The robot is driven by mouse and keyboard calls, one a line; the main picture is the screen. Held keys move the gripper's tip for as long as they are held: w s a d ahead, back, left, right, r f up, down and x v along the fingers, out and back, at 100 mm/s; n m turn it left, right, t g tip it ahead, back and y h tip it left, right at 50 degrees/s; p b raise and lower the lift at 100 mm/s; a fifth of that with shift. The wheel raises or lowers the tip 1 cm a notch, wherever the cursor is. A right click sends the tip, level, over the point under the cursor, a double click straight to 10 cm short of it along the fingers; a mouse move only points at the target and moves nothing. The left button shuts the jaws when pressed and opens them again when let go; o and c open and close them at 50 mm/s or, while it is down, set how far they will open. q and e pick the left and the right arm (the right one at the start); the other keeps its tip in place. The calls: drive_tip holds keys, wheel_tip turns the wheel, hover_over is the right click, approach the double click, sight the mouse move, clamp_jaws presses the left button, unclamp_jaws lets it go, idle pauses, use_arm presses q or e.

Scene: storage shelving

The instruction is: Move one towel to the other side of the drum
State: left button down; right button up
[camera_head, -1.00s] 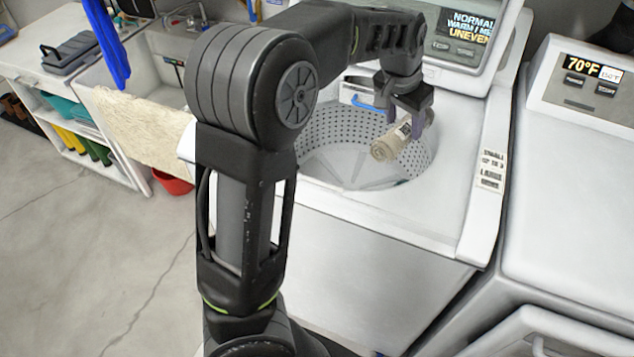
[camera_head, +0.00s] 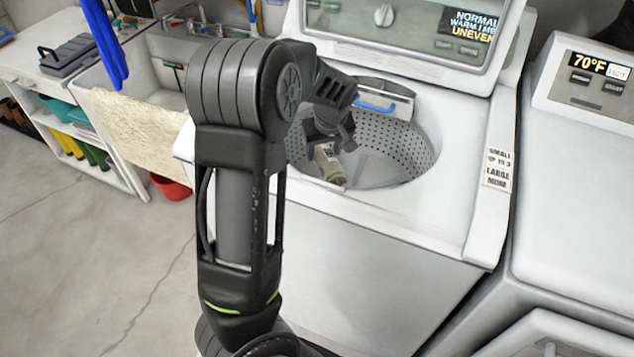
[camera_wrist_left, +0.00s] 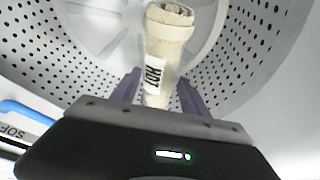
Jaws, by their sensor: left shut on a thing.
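A rolled beige towel (camera_head: 329,163) with a white label is held inside the washer drum (camera_head: 395,150), toward its left side in the head view. My left gripper (camera_head: 330,146) is shut on the towel. In the left wrist view the towel (camera_wrist_left: 168,50) stands out between the purple fingers (camera_wrist_left: 158,92), with the drum's perforated wall and pale floor behind it. I cannot tell if the towel touches the drum floor. No other towel shows in the drum. My right gripper is not in view.
The drum's rim and the white washer top (camera_head: 455,190) surround the opening. A dispenser with a blue handle (camera_head: 375,106) is at the drum's back edge. A second white machine (camera_head: 575,190) stands to the right. A sink with a draped cloth (camera_head: 140,128) is at left.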

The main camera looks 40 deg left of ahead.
use_arm(q)
drive_tip(key=shift+f, duration=3.1)
drive_tip(key=shift+f, duration=0.1)
wheel_tip(320, 180, down, 4)
drive_tip(key=shift+r, duration=0.2)
drive_tip(key=shift+f+b, duration=0.6)
